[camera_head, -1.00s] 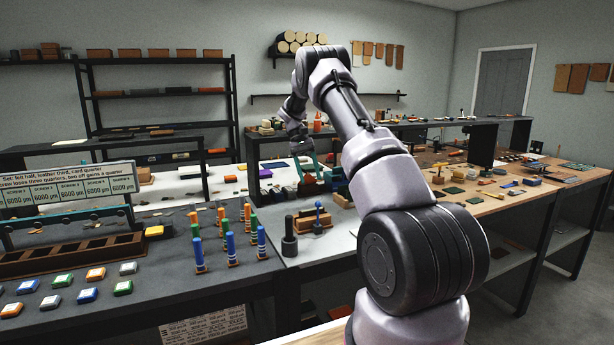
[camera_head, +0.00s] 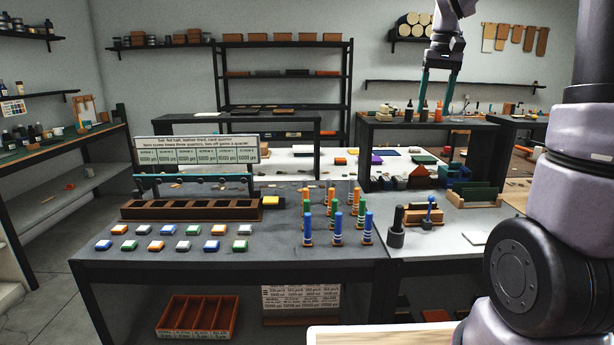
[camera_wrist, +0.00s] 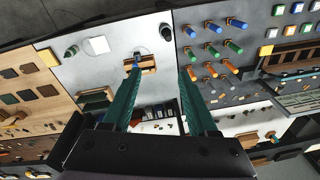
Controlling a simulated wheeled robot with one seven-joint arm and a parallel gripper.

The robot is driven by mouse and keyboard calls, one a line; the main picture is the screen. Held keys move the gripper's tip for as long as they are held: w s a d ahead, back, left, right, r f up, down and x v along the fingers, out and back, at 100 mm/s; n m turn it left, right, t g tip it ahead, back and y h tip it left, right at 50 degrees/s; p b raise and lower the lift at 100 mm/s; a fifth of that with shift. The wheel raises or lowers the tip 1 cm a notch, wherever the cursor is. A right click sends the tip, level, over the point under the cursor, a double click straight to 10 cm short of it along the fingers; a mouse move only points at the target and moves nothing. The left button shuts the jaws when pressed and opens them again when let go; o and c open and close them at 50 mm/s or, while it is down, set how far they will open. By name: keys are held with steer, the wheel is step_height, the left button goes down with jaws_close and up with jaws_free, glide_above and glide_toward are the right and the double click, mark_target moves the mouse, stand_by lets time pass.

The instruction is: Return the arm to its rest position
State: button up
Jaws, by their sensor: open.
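My gripper (camera_head: 437,95) hangs at the upper right of the head view, pointing down above the back of the benches. Its two teal fingers are apart with nothing between them. In the wrist view my gripper (camera_wrist: 158,100) is open, high above the work surface. The blue-knobbed stamp (camera_head: 430,208) stands in a wooden holder (camera_head: 425,218) on the light bench part, well below and apart from the fingers. The same holder shows in the wrist view (camera_wrist: 149,68) below the fingertips. My arm's upper links and large dark joint fill the right side of the head view.
Several orange, green and blue posts (camera_head: 337,228) stand on the dark bench (camera_head: 270,265). A wooden rack (camera_head: 190,211) and several coloured blocks (camera_head: 211,244) lie to their left. A dark shelf frame (camera_head: 400,124) stands below my gripper. The air around the fingers looks clear.

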steer(key=s+a+t, duration=0.3)
steer(key=s, duration=0.7)
steer(key=s+a+m+t+y, duration=0.1)
steer(key=s+a+t, duration=0.2)
steer(key=s, duration=0.7)
steer(key=shift+s+r+m, duration=0.15)
steer(key=shift+s+m, duration=0.05)
steer(key=shift+m, duration=0.1)
stand_by(0.6)
